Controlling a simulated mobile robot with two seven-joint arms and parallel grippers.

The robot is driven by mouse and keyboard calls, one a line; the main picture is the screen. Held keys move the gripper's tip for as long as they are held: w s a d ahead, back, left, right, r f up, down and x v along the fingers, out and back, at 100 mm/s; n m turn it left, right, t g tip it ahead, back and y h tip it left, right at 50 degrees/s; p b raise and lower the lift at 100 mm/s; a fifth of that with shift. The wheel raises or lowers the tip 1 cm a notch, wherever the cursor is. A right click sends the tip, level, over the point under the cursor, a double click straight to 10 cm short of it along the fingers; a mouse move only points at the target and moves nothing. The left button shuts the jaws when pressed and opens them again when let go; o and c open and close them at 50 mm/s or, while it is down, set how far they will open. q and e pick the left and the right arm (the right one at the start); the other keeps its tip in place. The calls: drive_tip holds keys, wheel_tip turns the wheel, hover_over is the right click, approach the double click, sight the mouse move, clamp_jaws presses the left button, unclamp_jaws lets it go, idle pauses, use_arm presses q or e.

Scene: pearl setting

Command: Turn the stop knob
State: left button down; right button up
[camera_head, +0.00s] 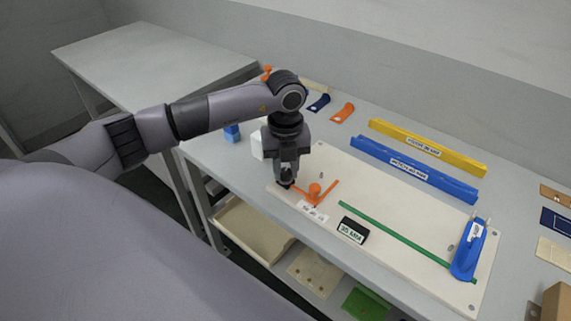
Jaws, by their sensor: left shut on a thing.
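My left gripper (287,178) points down over the left end of the cream board (340,170). It is shut on a small dark knob-like piece (286,185), which I take to be the stop knob; the fingers hide most of it. An orange V-shaped piece with a round ball top (315,191) sits on the board just right of the gripper. A white label (314,214) lies in front of it; its print is too small to read. My right gripper is not in view.
A black labelled block (353,231), a green strip (395,235) and a blue upright fixture (468,252) are on the board. Blue (415,170) and yellow (428,147) labelled bars lie behind. A lower shelf holds a cream tray (252,231). A bare table (150,62) stands at the left.

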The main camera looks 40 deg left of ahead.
sight(285, 170)
use_arm(q)
drive_tip(key=n+p, duration=0.1)
drive_tip(key=n, duration=0.2)
drive_tip(key=n+p, duration=0.1)
drive_tip(key=n, duration=0.2)
drive_tip(key=shift+w+r+n, duration=0.1)
drive_tip(key=shift+r+n, duration=0.1)
drive_tip(key=shift+n, duration=0.1)
drive_tip(key=n+p, duration=0.2)
drive_tip(key=n, duration=0.4)
drive_tip(key=shift+f+p, duration=0.1)
drive_tip(key=shift+p, duration=0.2)
drive_tip(key=c, duration=0.9)
unclamp_jaws()
drive_tip(key=shift+o, duration=0.2)
drive_tip(key=shift+r+b, duration=0.4)
drive_tip(key=shift+r, duration=3.15)
